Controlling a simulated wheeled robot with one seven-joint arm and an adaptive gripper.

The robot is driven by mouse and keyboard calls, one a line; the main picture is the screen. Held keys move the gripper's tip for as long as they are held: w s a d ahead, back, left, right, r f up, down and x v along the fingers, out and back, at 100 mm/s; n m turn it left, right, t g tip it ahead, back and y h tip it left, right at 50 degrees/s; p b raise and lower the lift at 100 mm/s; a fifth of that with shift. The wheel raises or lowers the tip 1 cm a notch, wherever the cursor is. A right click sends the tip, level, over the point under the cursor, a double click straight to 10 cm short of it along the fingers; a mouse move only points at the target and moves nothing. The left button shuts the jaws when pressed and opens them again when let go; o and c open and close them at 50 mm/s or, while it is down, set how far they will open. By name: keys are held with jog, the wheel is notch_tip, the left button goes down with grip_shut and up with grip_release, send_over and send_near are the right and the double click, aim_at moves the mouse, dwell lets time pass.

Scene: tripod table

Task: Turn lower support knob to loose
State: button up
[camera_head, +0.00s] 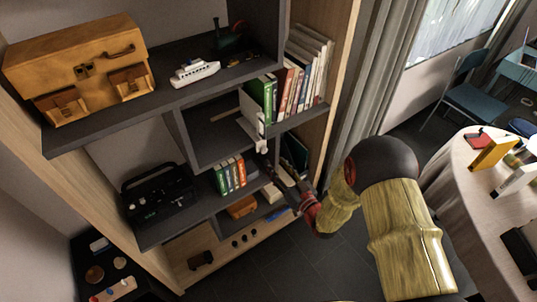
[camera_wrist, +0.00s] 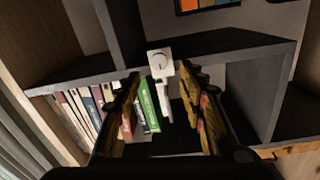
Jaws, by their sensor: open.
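A white knob (camera_wrist: 160,63) with a round dial face shows in the wrist view at the front edge of a dark shelf, with a white arm-like part (camera_wrist: 165,100) hanging below it. A white fitting (camera_head: 262,145) shows at the shelf edge in the head view. My gripper (camera_wrist: 160,78) is open, its two yellow-and-black fingers on either side of the knob in the picture. I cannot tell whether either finger touches it. In the head view my gripper (camera_head: 268,165) reaches into the shelving just below the fitting; its fingertips are hard to make out.
Books (camera_head: 290,85) stand right of the fitting, and green and orange books (camera_head: 229,175) stand on a lower shelf. A black radio (camera_head: 160,195) and a tan case (camera_head: 80,65) are to the left.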

aim_at(265, 151)
jog(key=x, duration=0.7)
jog(key=shift+b, duration=0.4)
jog(key=shift+c, duration=0.5)
grip_shut()
